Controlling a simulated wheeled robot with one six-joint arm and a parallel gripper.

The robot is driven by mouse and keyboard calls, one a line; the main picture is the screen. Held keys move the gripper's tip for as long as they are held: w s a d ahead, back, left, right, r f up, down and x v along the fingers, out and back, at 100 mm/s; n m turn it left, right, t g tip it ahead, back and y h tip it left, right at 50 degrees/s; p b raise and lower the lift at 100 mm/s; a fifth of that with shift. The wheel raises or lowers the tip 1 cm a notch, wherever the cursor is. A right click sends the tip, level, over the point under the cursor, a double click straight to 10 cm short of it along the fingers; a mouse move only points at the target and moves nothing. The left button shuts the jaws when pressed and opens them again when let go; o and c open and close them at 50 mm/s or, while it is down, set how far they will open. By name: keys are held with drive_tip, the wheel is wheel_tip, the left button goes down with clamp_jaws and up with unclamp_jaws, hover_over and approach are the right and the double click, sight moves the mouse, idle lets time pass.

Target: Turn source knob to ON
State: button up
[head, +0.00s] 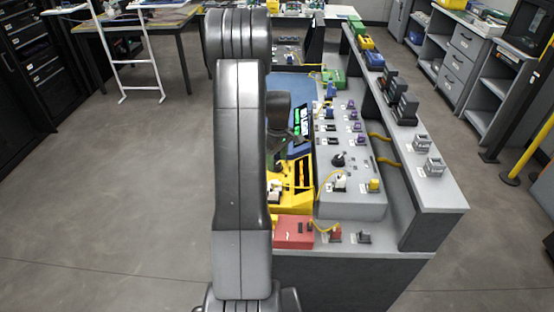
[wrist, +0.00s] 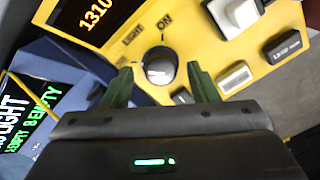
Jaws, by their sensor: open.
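My gripper (wrist: 157,77) is open, with one dark green finger on each side of the knob. I cannot tell whether the fingers touch it. In the head view the yellow unit (head: 272,211) shows beside my arm, which hides its left part and most of my gripper.
A display (wrist: 92,15) on the yellow unit reads 1310. White and black connectors (wrist: 283,43) sit right of the knob. A blue unit with a green-text screen (wrist: 28,118) is at left. In the head view a red box (head: 293,231) stands nearer, and a raised shelf (head: 440,187) runs along the right.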

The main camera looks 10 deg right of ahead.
drive_tip(key=shift+f, duration=0.45)
drive_tip(key=shift+c, duration=0.4)
drive_tip(key=c, duration=0.9)
